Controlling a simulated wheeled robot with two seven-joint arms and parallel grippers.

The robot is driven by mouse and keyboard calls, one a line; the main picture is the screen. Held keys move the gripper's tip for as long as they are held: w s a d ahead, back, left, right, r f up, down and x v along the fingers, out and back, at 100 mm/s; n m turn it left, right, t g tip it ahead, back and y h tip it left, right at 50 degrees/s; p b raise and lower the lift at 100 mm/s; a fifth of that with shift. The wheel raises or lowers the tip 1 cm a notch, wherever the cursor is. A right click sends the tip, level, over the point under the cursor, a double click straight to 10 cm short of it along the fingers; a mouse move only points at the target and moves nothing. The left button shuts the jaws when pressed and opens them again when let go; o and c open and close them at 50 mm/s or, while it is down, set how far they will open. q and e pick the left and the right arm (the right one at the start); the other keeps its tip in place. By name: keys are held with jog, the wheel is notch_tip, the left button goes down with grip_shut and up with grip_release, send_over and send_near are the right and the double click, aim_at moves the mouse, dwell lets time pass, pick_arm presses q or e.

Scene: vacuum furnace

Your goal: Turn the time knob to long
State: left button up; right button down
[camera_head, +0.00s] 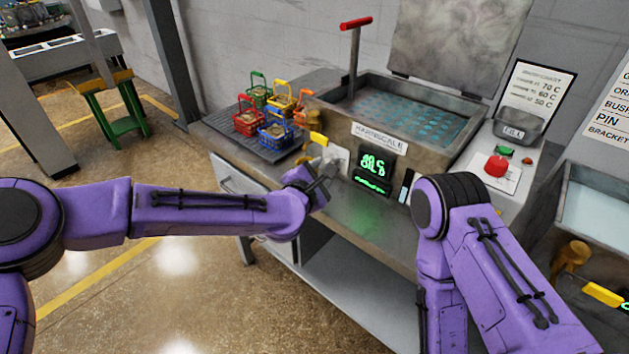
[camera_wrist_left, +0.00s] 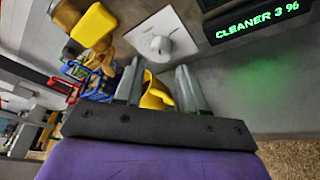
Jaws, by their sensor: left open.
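The likely time knob is a white round knob (camera_wrist_left: 160,45) on a white plate in the left wrist view. In the head view its pale plate (camera_head: 341,158) is on the machine's front, left of the green display (camera_head: 373,168), partly hidden by my left gripper. My left gripper (camera_head: 324,181) is open in front of the panel. In the wrist view its fingers (camera_wrist_left: 158,78) point toward the knob, which is beyond their tips and not between them. A yellow piece shows between the fingers; I cannot tell whether they touch it. The knob's setting and labels are unreadable.
A yellow handle (camera_head: 318,139) sticks out left of the knob, close to my left gripper; it also shows in the wrist view (camera_wrist_left: 93,25). Several coloured baskets (camera_head: 247,122) stand on a dark tray at left. The bath (camera_head: 410,116) is open. A red button (camera_head: 496,165) is at right.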

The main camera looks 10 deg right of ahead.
pick_arm(q)
jog(key=b+v, duration=0.1)
jog(key=v, duration=0.5)
jog(key=shift+s+a, duration=0.25)
jog(key=shift+s, duration=0.05)
